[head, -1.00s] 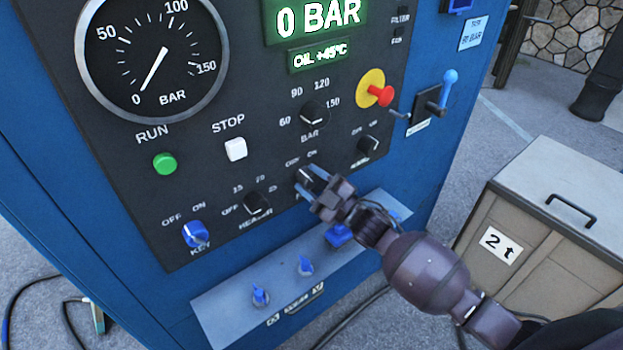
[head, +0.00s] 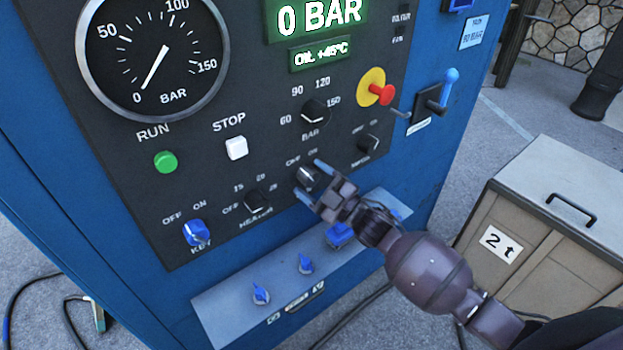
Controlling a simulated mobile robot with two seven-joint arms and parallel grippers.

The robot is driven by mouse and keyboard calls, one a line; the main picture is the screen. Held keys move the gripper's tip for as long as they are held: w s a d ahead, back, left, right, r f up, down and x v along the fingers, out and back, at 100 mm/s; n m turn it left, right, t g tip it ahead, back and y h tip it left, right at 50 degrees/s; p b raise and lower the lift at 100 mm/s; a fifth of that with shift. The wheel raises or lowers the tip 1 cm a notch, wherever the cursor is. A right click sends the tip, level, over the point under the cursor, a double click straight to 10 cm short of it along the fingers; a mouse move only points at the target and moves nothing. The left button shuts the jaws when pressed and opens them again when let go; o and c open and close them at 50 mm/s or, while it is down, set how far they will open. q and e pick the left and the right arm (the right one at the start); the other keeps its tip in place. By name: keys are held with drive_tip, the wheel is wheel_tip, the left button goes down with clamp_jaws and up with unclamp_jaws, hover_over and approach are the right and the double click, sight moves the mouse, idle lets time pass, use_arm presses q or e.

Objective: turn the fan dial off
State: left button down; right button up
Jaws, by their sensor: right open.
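A black dial (head: 307,178) with an "OFF ON" scale sits low on the dark panel. It looks like the fan dial, but my right gripper hides its name label. My right gripper (head: 311,181) is open, with one blue-grey fingertip above right of the dial and the other below left. Gaps show between the fingertips and the dial. I cannot tell clearly where the dial's pointer is set. My left gripper is not in view.
Nearby are the heater dial (head: 256,200), bar dial (head: 314,112), another small black dial (head: 369,144), blue key switch (head: 196,232) and red emergency button (head: 381,95). A ledge (head: 225,308) with blue valves juts out below. A beige cabinet (head: 540,230) stands right.

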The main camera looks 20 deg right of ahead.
drive_tip(key=b+v, duration=0.1)
drive_tip(key=v, duration=0.9)
drive_tip(key=shift+s, duration=0.15)
drive_tip(key=shift+d, duration=0.15)
drive_tip(key=s+d+f+m+g+h, duration=0.2)
drive_tip(key=s+f+m+h, duration=0.4)
drive_tip(key=s+f, duration=0.3)
drive_tip(key=s+d+f+m+g+h, duration=0.2)
drive_tip(key=s+f+m+h, duration=0.4)
drive_tip(key=s+f+m, duration=0.3)
drive_tip(key=shift+d+g+h, duration=0.3)
drive_tip(key=shift+d+g, duration=0.1)
drive_tip(key=shift+g, duration=0.4)
